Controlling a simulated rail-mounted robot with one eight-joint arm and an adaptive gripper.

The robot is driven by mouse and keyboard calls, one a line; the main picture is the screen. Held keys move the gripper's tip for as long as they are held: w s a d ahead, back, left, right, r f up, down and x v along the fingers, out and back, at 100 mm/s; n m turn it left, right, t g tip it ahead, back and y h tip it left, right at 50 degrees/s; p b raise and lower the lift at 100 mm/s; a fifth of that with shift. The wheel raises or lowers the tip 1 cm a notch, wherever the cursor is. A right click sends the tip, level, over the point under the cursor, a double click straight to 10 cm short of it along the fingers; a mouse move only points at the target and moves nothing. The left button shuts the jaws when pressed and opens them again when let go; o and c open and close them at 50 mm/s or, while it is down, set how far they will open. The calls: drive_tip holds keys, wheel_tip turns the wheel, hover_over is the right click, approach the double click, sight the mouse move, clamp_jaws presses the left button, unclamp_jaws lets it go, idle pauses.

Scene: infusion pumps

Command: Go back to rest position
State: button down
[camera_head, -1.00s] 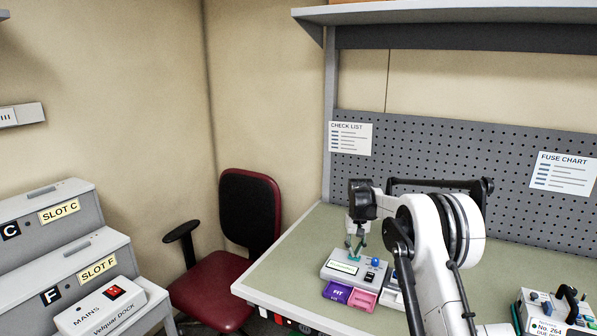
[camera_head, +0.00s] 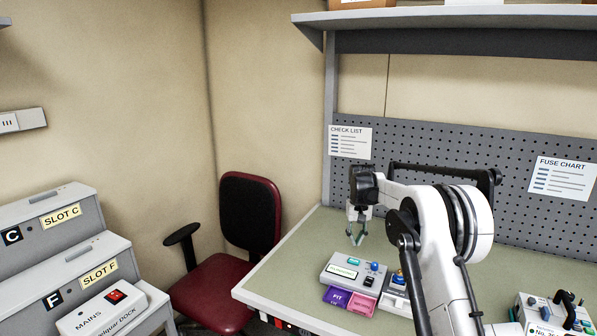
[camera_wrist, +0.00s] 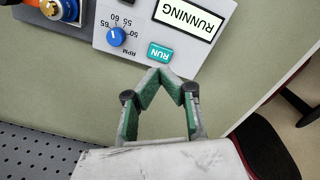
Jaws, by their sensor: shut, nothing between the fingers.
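My gripper (camera_head: 356,239) is shut with nothing between its fingers. In the head view it hangs above the bench, just behind a grey pump box (camera_head: 353,272). The wrist view shows its green-lined fingertips (camera_wrist: 162,74) touching each other, close to the box in that picture but apart from it. The box has a label reading RUNNING (camera_wrist: 187,16), a green RUN button (camera_wrist: 160,52) and a blue RPM knob (camera_wrist: 116,37) pointing between the 50 and 65 marks. My white arm reaches in from the lower right of the head view.
A purple FIT tray (camera_head: 336,296) and a pink tray (camera_head: 362,304) sit in front of the box. Another device (camera_head: 548,312) stands at the right. A pegboard (camera_head: 480,165) backs the bench (camera_head: 300,262). A red chair (camera_head: 215,290) and slot docks (camera_head: 65,270) are left.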

drive_tip(key=shift+r, duration=0.4)
drive_tip(key=s+r+t+b, duration=0.3)
drive_tip(key=s+r, duration=1.6)
drive_tip(key=s, duration=0.4)
drive_tip(key=s+f+t+b, duration=0.2)
drive_tip(key=s, duration=1.5)
drive_tip(key=s+f+t, duration=0.1)
drive_tip(key=s+f, duration=0.3)
drive_tip(key=s, duration=0.2)
drive_tip(key=s+f+t+b, duration=0.1)
drive_tip(key=s+f, duration=0.3)
drive_tip(key=s, duration=0.3)
drive_tip(key=shift+s+f+m, duration=0.2)
drive_tip(key=shift+s+m, duration=0.1)
